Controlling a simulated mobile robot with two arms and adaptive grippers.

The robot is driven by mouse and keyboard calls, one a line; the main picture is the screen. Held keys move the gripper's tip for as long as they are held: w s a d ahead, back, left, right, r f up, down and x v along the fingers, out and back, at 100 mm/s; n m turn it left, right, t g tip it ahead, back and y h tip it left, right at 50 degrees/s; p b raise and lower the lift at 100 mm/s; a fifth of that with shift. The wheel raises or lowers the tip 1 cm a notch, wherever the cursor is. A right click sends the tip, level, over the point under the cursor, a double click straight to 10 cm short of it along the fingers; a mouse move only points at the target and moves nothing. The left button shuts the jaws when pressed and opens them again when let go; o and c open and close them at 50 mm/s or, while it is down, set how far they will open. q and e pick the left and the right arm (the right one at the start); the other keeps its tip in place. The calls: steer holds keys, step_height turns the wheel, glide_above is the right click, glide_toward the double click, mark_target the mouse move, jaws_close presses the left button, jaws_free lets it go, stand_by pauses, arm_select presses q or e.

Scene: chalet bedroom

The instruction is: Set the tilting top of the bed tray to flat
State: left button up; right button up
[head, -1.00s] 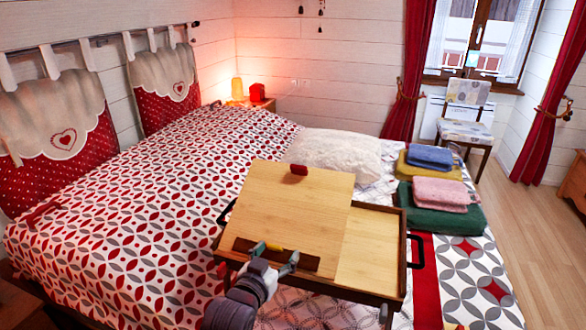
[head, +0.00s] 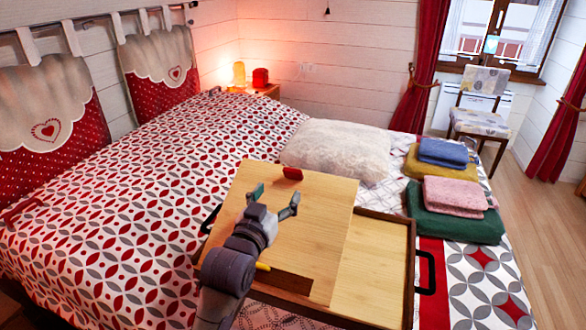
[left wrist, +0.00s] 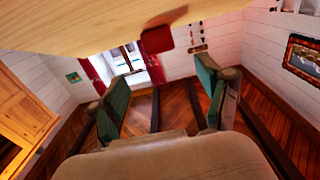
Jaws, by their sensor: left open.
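The wooden bed tray (head: 412,262) stands on the bed. Its light tilting top (head: 325,215) slopes, with the far edge raised above the tray frame. A red tab (head: 292,173) sits at the far edge; a dark ledge strip (head: 297,282) runs along the near edge. My left gripper (head: 276,197) is open and empty over the top, just short of the red tab. My right gripper is not in view.
A white pillow (head: 338,150) lies behind the tray. Folded towels, green (head: 455,222), pink (head: 455,193), mustard (head: 432,168) and blue (head: 443,151), are stacked at right. A small yellow item (head: 263,266) is near the ledge, partly behind my arm.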

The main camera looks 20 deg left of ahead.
mark_target(291, 173)
arm_select(q)
steer(key=w, duration=0.4)
steer(key=shift+w+d, duration=0.15)
steer(key=shift+w, duration=0.05)
steer(key=w, duration=0.5)
steer(key=shift+w+d+p, duration=0.1)
steer(key=shift+w+p, duration=0.1)
steer(key=shift+p, duration=0.1)
steer(key=shift+w+f, duration=0.15)
steer(key=shift+w, duration=0.3)
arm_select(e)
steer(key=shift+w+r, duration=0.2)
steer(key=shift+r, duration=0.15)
arm_select(q)
steer(key=c, duration=0.5)
jaws_close()
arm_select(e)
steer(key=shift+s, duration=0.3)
